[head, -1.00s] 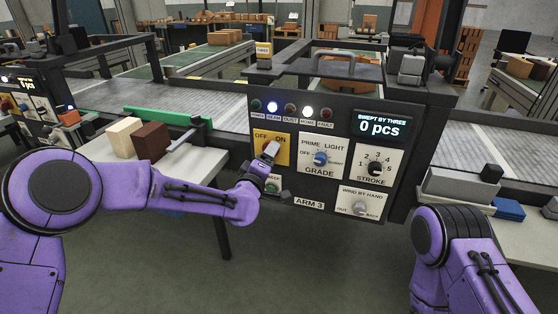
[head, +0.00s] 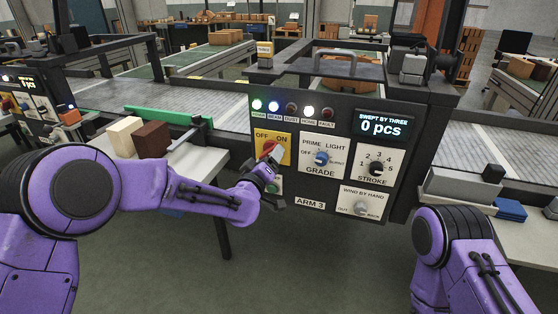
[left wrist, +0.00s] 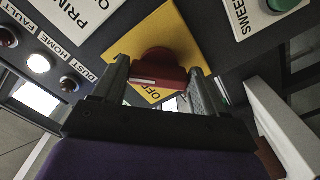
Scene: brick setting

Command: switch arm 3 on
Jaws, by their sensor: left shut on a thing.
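The arm 3 panel (head: 335,170) faces me, with a yellow OFF/ON plate (head: 285,142) at its left. A red rotary switch handle (head: 268,147) sits on this plate; it also shows in the left wrist view (left wrist: 160,66). My left gripper (head: 274,157) is shut on the red handle, one finger on each side, as the left wrist view (left wrist: 158,76) shows. The gripper partly covers the plate. The leftmost lamp (head: 256,105) glows green. The display (head: 382,125) reads 0 pcs. My right gripper is out of view; only a purple part of that arm shows.
The GRADE knob (head: 321,158), STROKE knob (head: 376,168) and hand-winding knob (head: 360,208) are close by on the right. A green button (left wrist: 284,4) is beside the yellow plate. Cream (head: 124,137) and brown (head: 152,139) blocks stand on the left table.

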